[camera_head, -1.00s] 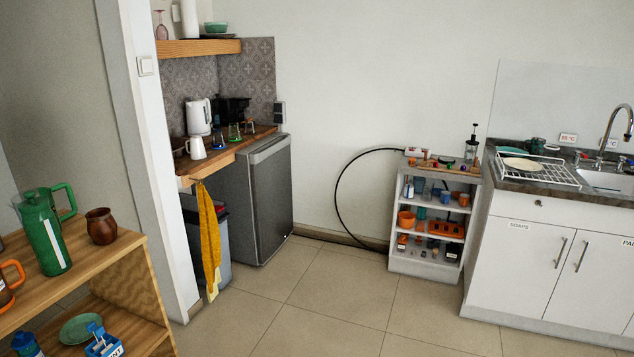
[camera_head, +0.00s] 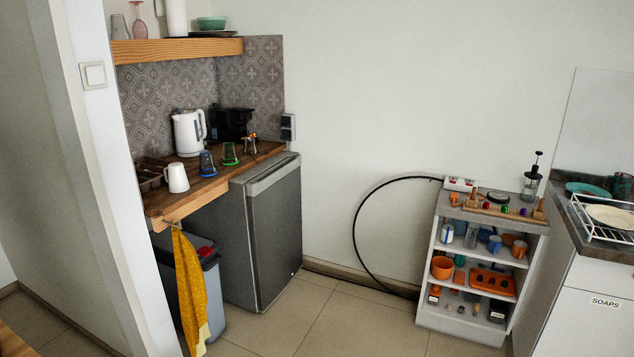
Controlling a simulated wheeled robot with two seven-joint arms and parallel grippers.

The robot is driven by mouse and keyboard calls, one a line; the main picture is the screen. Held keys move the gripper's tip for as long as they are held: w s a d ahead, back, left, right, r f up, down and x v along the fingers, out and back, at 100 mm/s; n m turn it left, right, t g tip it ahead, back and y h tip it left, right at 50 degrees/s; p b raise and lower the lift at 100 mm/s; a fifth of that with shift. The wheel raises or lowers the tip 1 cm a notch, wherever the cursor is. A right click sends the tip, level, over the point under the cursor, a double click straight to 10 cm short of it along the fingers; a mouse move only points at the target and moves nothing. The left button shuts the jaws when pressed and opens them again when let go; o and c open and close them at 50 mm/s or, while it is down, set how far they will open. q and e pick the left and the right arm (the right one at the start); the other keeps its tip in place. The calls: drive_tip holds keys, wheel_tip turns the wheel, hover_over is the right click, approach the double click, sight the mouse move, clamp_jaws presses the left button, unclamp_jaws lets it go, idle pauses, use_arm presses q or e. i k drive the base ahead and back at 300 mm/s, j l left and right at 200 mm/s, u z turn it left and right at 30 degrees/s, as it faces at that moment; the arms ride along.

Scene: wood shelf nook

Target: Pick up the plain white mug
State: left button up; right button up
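A plain white mug (camera_head: 177,178) stands upright near the front left edge of the wooden counter (camera_head: 168,207) in the nook. A white kettle (camera_head: 188,134) stands behind it, and a blue glass (camera_head: 207,163) and a green glass (camera_head: 230,154) stand to its right. Neither of my grippers is in view.
A grey mini fridge (camera_head: 268,240) stands under the counter's right end. A yellow towel (camera_head: 190,290) hangs at the counter front before a grey bin (camera_head: 208,290). A white wall end (camera_head: 95,190) borders the left. A white shelf unit (camera_head: 424,290) stands right. The tiled floor (camera_head: 335,320) is clear.

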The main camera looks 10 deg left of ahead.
sight(177, 180)
drive_tip(key=i+l+u, duration=0.1)
drive_tip(key=i, duration=1.4)
drive_tip(key=i+l+u, duration=0.15)
drive_tip(key=i+u, duration=0.3)
drive_tip(key=i+l+u, duration=0.3)
drive_tip(key=i+u, duration=0.15)
drive_tip(key=i+l+u, duration=0.7)
drive_tip(key=l+u, duration=0.25)
drive_tip(key=i+l+u, duration=0.2)
drive_tip(key=l+u, duration=0.25)
drive_tip(key=l, duration=0.2)
